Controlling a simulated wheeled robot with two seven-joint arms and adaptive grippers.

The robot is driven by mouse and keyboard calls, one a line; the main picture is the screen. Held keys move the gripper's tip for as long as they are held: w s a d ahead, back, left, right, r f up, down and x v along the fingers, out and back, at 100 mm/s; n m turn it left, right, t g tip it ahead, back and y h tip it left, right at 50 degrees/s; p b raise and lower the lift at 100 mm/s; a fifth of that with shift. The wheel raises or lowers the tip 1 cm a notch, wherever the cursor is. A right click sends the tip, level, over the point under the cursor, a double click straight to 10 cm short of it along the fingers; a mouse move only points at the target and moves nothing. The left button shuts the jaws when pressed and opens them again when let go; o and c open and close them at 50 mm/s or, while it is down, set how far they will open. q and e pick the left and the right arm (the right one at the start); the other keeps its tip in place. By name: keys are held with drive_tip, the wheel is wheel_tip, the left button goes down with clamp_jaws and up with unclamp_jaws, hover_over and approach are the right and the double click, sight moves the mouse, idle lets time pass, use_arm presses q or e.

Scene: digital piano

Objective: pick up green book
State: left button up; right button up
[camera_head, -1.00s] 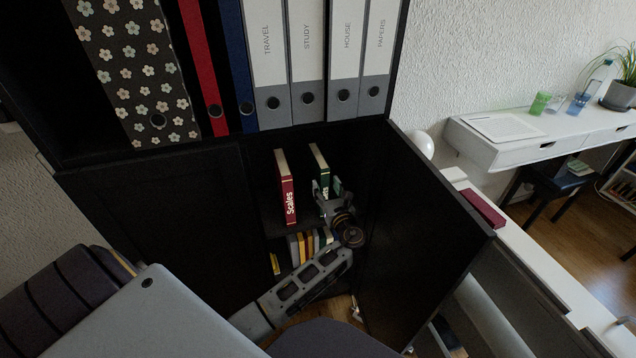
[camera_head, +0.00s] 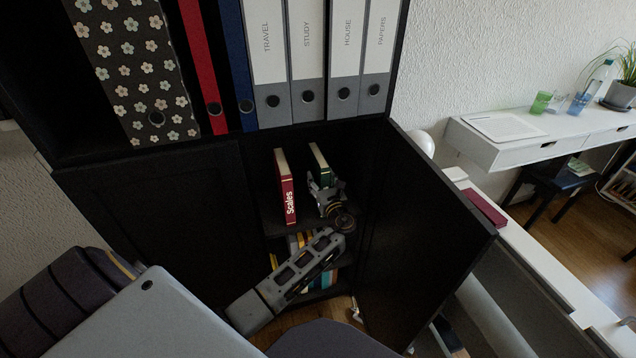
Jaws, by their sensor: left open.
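The green book (camera_head: 318,158) stands upright on the shelf inside the open black cabinet, to the right of the red book labelled "Scales" (camera_head: 286,188). My left gripper (camera_head: 322,184) is at the green book's front edge and covers its lower part. The gripper is open; I cannot tell whether its fingers touch the book or straddle it. My right gripper is not in view.
The cabinet's right door (camera_head: 432,230) stands open beside my arm. Several books (camera_head: 326,279) fill the shelf below. Binders (camera_head: 268,70) stand on the shelf above. A white desk (camera_head: 500,150) is at the right.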

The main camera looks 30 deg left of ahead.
use_arm(q)
drive_tip(key=shift+w+a, duration=0.45)
drive_tip(key=shift+a, duration=0.05)
drive_tip(key=shift+c, duration=0.3)
clamp_jaws()
